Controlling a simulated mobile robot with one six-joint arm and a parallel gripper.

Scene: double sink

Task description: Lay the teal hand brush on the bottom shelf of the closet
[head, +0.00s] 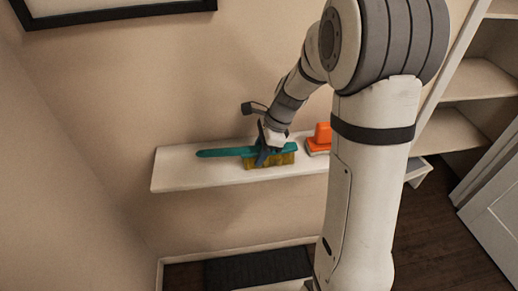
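The teal hand brush (222,153) lies on a white wall shelf (185,178) in the head view. Its handle points left and its yellow bristles show at the shelf's front side. My gripper (264,155) is down at the brush's head, with its fingers against or around it. I cannot tell whether the fingers are closed on it. The closet (476,82) stands at the right with several pale shelves. Its lower part is partly hidden by my arm and a white door, so the bottom shelf is not clearly visible.
An orange tool (321,136) sits on the wall shelf just right of the brush, partly hidden by my arm. A white-rimmed tray with a dark mat (255,268) is below. A white door (496,215) stands at the right. Dark wooden floor (430,235) is open between.

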